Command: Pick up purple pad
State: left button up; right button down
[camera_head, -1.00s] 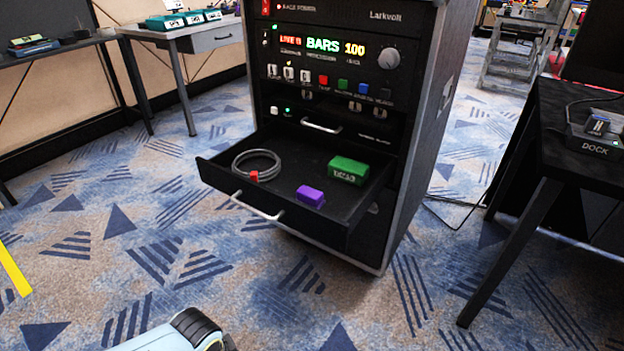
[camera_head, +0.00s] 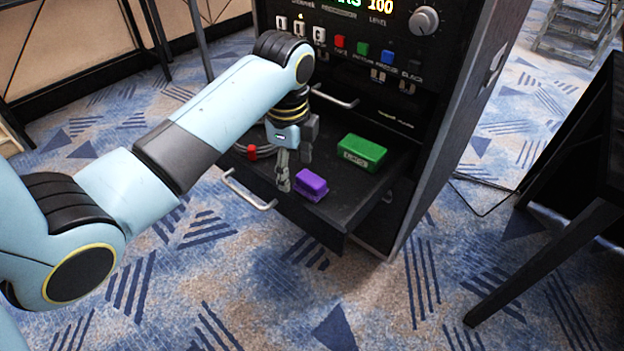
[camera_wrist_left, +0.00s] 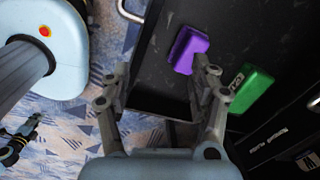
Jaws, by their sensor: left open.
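The purple pad (camera_head: 311,185) lies in the open black drawer (camera_head: 345,205), near its front edge. In the left wrist view the purple pad (camera_wrist_left: 188,50) is just beyond my fingertips, nearer the right finger. My left gripper (camera_head: 295,170) is open and empty, over the drawer just left of the pad. In the left wrist view my left gripper (camera_wrist_left: 160,85) shows its two fingers spread apart, with bare drawer floor between them. I cannot tell its exact height above the drawer.
A green box (camera_head: 362,152) lies in the drawer right of the pad; it also shows in the wrist view (camera_wrist_left: 250,88). A cable coil with a red clip (camera_head: 252,152) is partly hidden behind my arm. The drawer handle (camera_head: 248,192) sticks out in front. A dark table stands at right.

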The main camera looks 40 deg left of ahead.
aim_at(310, 178)
pick_arm(q)
jog(key=w+m, duration=0.1)
jog(key=w+r+m, duration=0.1)
jog(key=w, duration=0.1)
jog(key=w+a+m, duration=0.1)
jog(key=w, duration=0.1)
jog(key=shift+w+r, duration=0.15)
jog(key=shift+w+m+g, duration=0.3)
jog(key=shift+w+m, duration=0.1)
jog(key=shift+w+f, duration=0.15)
jog(key=shift+f, duration=0.15)
notch_tip(310, 178, down, 5)
jog(key=shift+r+b, duration=0.15)
jog(key=shift+b, duration=0.85)
jog(key=f, duration=0.1)
jog(key=f+b, duration=0.1)
jog(key=f, duration=0.1)
jog(key=d+f+b, duration=0.1)
jog(key=f, duration=0.1)
jog(key=shift+s+f, duration=0.2)
jog(key=shift+s, duration=0.1)
jog(key=shift+r, duration=0.15)
pick_arm(e)
jog(key=f, duration=0.1)
jog(key=s+f, duration=0.1)
jog(key=f, duration=0.2)
jog(key=shift+s, duration=0.4)
pick_arm(q)
jog(key=c, duration=1.1)
